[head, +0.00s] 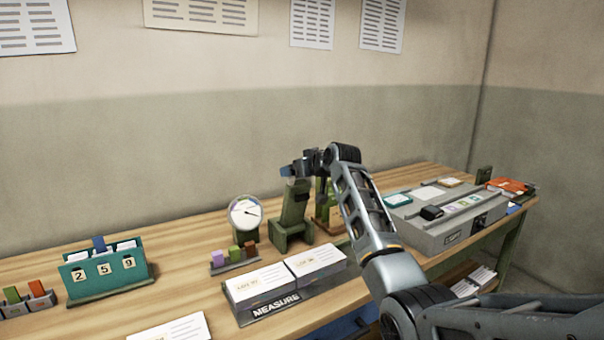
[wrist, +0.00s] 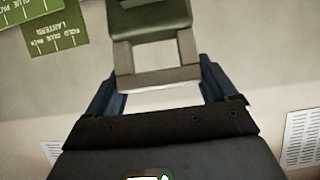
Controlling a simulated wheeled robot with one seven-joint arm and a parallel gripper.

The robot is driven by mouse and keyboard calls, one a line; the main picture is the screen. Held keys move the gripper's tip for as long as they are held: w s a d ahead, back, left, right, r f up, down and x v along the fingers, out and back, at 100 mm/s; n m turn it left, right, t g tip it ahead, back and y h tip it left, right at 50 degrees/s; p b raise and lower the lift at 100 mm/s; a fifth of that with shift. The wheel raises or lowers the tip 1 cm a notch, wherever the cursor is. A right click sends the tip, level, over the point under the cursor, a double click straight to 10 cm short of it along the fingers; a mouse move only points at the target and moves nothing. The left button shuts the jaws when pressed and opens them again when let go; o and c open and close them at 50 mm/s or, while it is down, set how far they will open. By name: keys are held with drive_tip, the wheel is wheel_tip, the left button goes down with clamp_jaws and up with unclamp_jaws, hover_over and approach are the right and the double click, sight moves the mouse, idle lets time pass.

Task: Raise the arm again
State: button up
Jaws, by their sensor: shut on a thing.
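The green device (head: 280,240) stands on the wooden table beside a round white dial. Its thick green arm (head: 296,204) stands nearly upright, leaning slightly. My gripper (head: 289,171) is at the upper end of this arm. In the wrist view the blue fingers of my gripper (wrist: 165,90) are either side of a greyish-tan frame (wrist: 155,50) at the end of the green arm (wrist: 150,17), and are shut on it. The exact contact at the fingertips is small in the head view.
The dial (head: 244,213) is close on the left. Small coloured blocks (head: 235,253) and the MEASURE card tray (head: 279,308) lie in front. A wooden stand with green pieces (head: 328,212) is just right, partly behind my arm. A grey case (head: 445,232) stands farther right.

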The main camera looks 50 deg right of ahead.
drive_tip(key=shift+f, duration=0.4)
drive_tip(key=o, duration=1.3)
drive_tip(key=shift+w, duration=0.1)
drive_tip(key=shift+r, duration=0.15)
drive_tip(key=shift+s+r, duration=0.15)
drive_tip(key=shift+s, duration=0.1)
drive_tip(key=v, duration=0.7)
drive_tip(key=shift+b, duration=0.4)
drive_tip(key=shift+s+a, duration=0.1)
drive_tip(key=shift+a, duration=0.05)
